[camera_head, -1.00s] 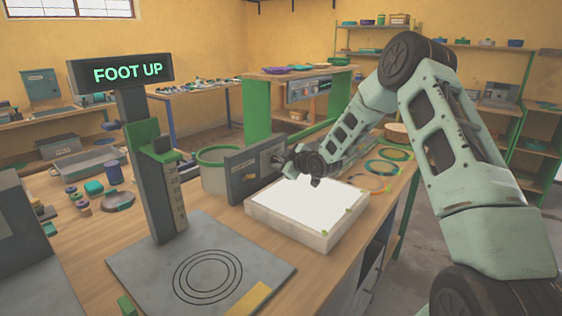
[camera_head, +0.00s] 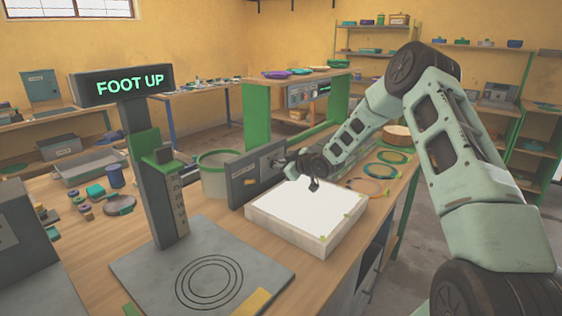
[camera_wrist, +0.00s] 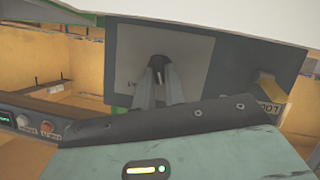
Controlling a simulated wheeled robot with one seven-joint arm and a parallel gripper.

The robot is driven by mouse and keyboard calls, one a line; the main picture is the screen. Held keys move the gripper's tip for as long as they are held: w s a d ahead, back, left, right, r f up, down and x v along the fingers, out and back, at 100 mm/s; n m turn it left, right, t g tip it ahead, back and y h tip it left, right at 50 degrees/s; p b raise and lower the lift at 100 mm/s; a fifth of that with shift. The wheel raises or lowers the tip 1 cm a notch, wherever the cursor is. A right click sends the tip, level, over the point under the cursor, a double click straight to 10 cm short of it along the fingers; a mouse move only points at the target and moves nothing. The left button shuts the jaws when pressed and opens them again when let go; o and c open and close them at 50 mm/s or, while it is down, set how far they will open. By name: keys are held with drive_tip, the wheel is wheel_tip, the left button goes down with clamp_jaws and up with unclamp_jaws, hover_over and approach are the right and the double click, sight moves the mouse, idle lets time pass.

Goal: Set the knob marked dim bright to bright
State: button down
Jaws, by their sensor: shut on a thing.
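A dark upright panel (camera_head: 240,187) stands along the back left side of a white light box (camera_head: 300,215). The light box's top glows white. In the wrist view, a small dark knob (camera_wrist: 157,62) sits on the panel's grey face plate (camera_wrist: 195,60). My gripper (camera_wrist: 158,80) is shut on the knob, with one finger on each side. In the head view my gripper (camera_head: 283,163) reaches the panel's face from the right. The fingers hide most of the knob and its marking; I cannot read which way it points.
A grey pot (camera_head: 212,175) with a green rim stands behind the panel. A post with a "FOOT UP" display (camera_head: 130,85) and a ringed base plate (camera_head: 208,283) is at the left front. Coloured rings (camera_head: 365,187) lie right of the light box.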

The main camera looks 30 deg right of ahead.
drive_tip(key=shift+w+d+m+g+y+p, duration=0.1)
drive_tip(key=shift+d+m+g+y+p, duration=0.15)
drive_tip(key=shift+m+y+p, duration=0.9)
drive_tip(key=shift+w+d+m+g+y+p, duration=0.15)
drive_tip(key=shift+m+y+p, duration=0.35)
drive_tip(key=shift+m+p, duration=1.05)
drive_tip(key=shift+w+d+m+g+y+p, duration=0.1)
drive_tip(key=shift+d+m+g+y+p, duration=0.15)
drive_tip(key=shift+m+y+p, duration=1.1)
drive_tip(key=shift+h+p, duration=0.4)
drive_tip(key=c, duration=1.5)
unclamp_jaws()
drive_tip(key=shift+o, duration=0.2)
drive_tip(key=shift+n, duration=0.25)
drive_tip(key=b+v, duration=0.4)
drive_tip(key=v, duration=1.3)
drive_tip(key=shift+s, duration=0.2)
drive_tip(key=shift+d+r, duration=0.1)
